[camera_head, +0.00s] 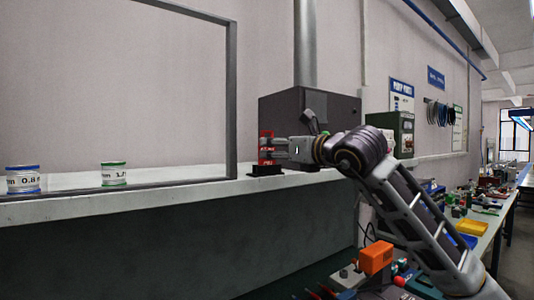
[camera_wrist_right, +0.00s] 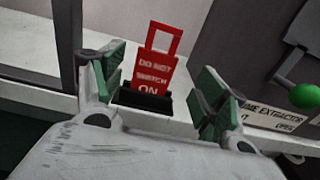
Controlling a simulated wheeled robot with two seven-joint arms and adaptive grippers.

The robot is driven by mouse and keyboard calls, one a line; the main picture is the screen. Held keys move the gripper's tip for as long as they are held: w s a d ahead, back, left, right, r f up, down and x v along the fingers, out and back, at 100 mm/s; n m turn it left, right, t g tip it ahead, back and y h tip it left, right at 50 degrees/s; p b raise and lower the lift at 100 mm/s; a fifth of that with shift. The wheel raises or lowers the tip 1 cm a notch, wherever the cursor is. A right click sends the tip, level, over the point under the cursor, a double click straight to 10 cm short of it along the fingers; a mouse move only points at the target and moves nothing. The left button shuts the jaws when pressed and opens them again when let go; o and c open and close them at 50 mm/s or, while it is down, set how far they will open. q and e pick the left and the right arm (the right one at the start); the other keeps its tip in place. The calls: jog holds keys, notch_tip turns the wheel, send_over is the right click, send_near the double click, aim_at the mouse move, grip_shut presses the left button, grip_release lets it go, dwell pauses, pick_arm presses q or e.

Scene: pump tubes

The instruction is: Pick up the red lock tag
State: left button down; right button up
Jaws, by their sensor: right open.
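The red lock tag (camera_wrist_right: 153,75) stands upright in a black holder (camera_wrist_right: 145,101) on the white ledge, with white lettering and a square loop at its top. In the head view the tag (camera_head: 265,146) is at the end of my right gripper (camera_head: 277,148), partly covered by it. In the right wrist view my right gripper (camera_wrist_right: 158,90) is open, its green-padded fingers on either side of the tag, with gaps between pads and tag. My left gripper is not in view.
A dark extractor box (camera_head: 318,108) stands behind, with a green knob (camera_wrist_right: 305,95) at its right. A grey frame post (camera_head: 231,100) rises left of the tag. Two labelled tins (camera_head: 114,174) (camera_head: 23,180) sit farther left on the ledge (camera_head: 190,187). A cluttered bench is at right.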

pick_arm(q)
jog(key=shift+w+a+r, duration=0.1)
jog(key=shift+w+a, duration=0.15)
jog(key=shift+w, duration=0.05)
